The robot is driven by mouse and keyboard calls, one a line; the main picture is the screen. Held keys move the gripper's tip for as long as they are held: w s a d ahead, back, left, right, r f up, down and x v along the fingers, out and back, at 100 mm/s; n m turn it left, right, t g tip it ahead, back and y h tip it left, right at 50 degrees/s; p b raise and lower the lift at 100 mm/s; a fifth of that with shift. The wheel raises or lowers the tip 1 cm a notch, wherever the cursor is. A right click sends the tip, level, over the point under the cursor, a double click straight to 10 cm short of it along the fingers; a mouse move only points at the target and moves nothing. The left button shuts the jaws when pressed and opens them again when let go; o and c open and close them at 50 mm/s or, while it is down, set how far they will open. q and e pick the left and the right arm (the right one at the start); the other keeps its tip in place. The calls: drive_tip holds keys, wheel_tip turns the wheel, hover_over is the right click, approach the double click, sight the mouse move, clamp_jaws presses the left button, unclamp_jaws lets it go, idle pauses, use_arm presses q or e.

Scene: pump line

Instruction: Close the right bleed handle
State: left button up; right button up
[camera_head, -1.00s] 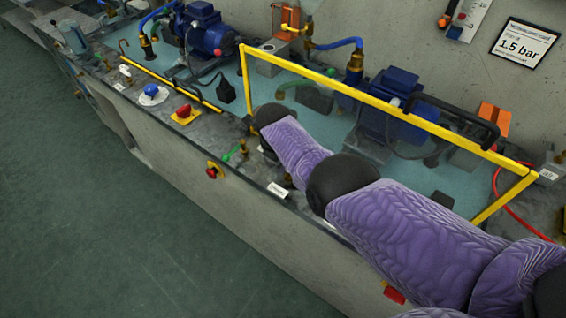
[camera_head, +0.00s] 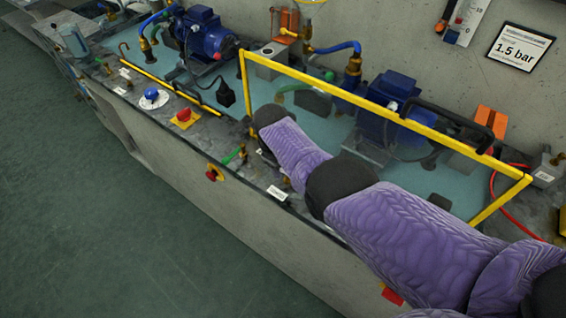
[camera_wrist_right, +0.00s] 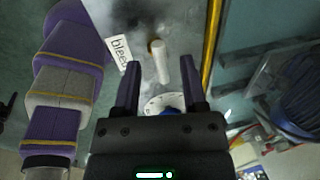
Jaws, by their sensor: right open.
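In the right wrist view, a pale cylindrical handle (camera_wrist_right: 159,62) stands between and slightly beyond the fingertips of my right gripper (camera_wrist_right: 146,74). The gripper is open and no finger visibly touches the handle. A white label (camera_wrist_right: 121,50) reading "bleed" lies beside it. In the head view, my purple right arm reaches in from the lower right and hides its gripper and part of the bench. A white label (camera_head: 277,192) and a green-handled fitting (camera_head: 231,157) show on the bench's front edge. I cannot tell whether the handle is open or closed. My left gripper is not in view.
A yellow frame (camera_head: 340,83) rises over the bench around my arm. A red knob on a yellow plate (camera_head: 184,118) and a blue knob on a white disc (camera_head: 152,95) lie to the left. Blue pumps (camera_head: 205,33) stand behind. The floor in front is clear.

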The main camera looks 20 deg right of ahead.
wheel_tip(320, 180, up, 9)
drive_tip(key=s+a+p, duration=0.1)
drive_tip(key=p, duration=0.4)
drive_tip(key=shift+a+f+p, duration=0.15)
drive_tip(key=shift+p, duration=0.2)
